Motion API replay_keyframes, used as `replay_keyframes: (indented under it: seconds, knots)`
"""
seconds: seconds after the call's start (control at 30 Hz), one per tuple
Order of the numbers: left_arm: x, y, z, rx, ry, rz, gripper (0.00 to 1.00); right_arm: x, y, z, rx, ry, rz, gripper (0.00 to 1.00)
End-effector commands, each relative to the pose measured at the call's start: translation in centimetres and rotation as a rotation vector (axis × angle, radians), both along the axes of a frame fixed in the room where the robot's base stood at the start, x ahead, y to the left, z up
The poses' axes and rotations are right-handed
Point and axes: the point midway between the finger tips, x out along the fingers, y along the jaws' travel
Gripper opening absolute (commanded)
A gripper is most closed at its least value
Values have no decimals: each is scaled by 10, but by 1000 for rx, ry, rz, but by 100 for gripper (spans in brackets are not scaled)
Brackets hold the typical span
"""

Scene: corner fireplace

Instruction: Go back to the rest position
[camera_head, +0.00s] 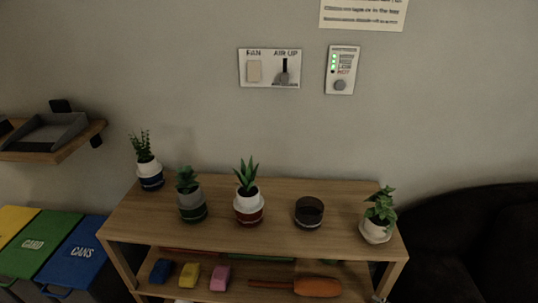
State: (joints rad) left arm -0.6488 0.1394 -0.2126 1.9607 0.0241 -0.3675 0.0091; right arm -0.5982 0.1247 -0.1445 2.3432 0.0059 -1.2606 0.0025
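Neither of my grippers shows in the head view, and no part of my arms is in the picture. A wooden shelf unit (275,233) stands against the wall in front of me. On its top are several small potted plants: one in a white and blue pot (150,176), one in a grey and green pot (192,206), one in a white and red pot (248,206) and one in a white pot (376,228). An empty-looking dark round bowl (309,213) sits between the last two.
The lower shelf holds blue (161,271), yellow (189,275) and pink (220,278) blocks and an orange-brown tool (316,287). Bins (70,250) stand at left below a wall shelf (60,152). A dark sofa (470,240) is at right. A fan switch panel (269,68) and indicator panel (341,70) are on the wall.

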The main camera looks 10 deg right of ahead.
Motion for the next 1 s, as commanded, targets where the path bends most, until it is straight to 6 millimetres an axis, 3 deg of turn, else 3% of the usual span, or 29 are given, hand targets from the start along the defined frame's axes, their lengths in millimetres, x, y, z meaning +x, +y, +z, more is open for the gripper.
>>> replay_keyframes:
  seconds: [0.33,0.5,0.7,1.0]
  knots:
    - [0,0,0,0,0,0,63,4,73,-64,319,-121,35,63]
    - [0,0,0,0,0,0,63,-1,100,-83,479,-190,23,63]
    - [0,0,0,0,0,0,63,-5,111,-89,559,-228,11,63]
    - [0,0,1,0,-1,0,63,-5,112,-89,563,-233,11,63]
